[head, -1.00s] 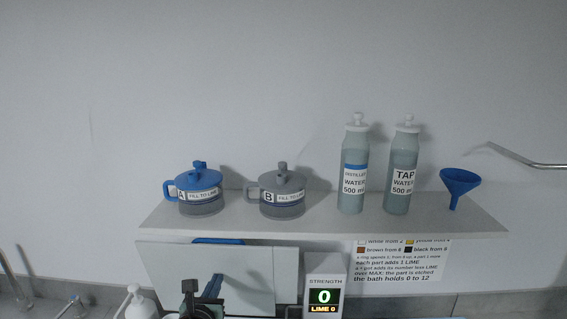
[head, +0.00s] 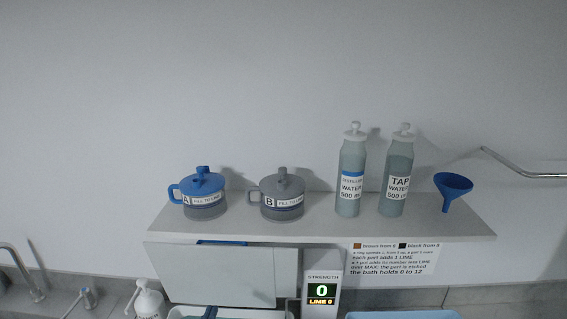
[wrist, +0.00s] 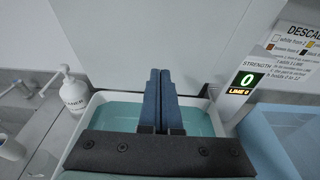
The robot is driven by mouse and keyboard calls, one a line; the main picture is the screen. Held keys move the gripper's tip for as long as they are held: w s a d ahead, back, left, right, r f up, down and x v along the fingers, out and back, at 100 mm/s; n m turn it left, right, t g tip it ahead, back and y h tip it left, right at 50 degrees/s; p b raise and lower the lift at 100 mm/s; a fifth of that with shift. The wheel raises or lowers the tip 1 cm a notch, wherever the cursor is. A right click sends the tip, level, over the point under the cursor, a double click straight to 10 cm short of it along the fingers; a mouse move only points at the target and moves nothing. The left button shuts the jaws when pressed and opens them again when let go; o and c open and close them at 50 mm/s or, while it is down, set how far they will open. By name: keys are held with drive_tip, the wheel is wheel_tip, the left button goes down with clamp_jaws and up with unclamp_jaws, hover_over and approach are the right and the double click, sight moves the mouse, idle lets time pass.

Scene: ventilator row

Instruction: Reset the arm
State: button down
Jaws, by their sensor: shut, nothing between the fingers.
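My gripper (wrist: 160,78) shows in the wrist view with its two dark blue fingers pressed together and nothing between them. It points over a white tray (wrist: 97,101) of teal liquid (wrist: 120,114). The fingers overlap the tray's far rim in the picture; I cannot tell their height above it. In the head view only the tray's top edge (head: 262,309) shows at the bottom, and I cannot make out the gripper clearly.
A shelf (head: 330,228) holds blue jug A (head: 204,195), grey jug B (head: 282,197), a distilled bottle (head: 350,178), a tap-water bottle (head: 396,180) and a blue funnel (head: 452,188). A strength display (head: 322,293) reads 0. A white pump bottle (head: 148,301) and blue tray (wrist: 285,135) flank the liquid.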

drive_tip(key=d+r+m+t+h+b, duration=0.1)
drive_tip(key=d+r+m+t+b, duration=0.3)
drive_tip(key=r+m, duration=0.8)
drive_tip(key=d+r+m+t+b, duration=0.1)
drive_tip(key=d+r+m+b, duration=0.45)
drive_tip(key=r+m, duration=0.6)
drive_tip(key=s+d+r+m+t+b, duration=0.2)
drive_tip(key=s+r+m, duration=0.4)
drive_tip(key=s+r, duration=0.4)
drive_tip(key=s+d+r+m+t+y+b, duration=0.1)
drive_tip(key=s+d+r+m+t, duration=0.3)
drive_tip(key=s+r, duration=0.6)
drive_tip(key=shift+s+d+m+t+y+b, duration=0.3)
drive_tip(key=shift+s+m+b, duration=0.3)
drive_tip(key=shift+m+b, duration=0.35)
drive_tip(key=shift+a+f, duration=0.1)
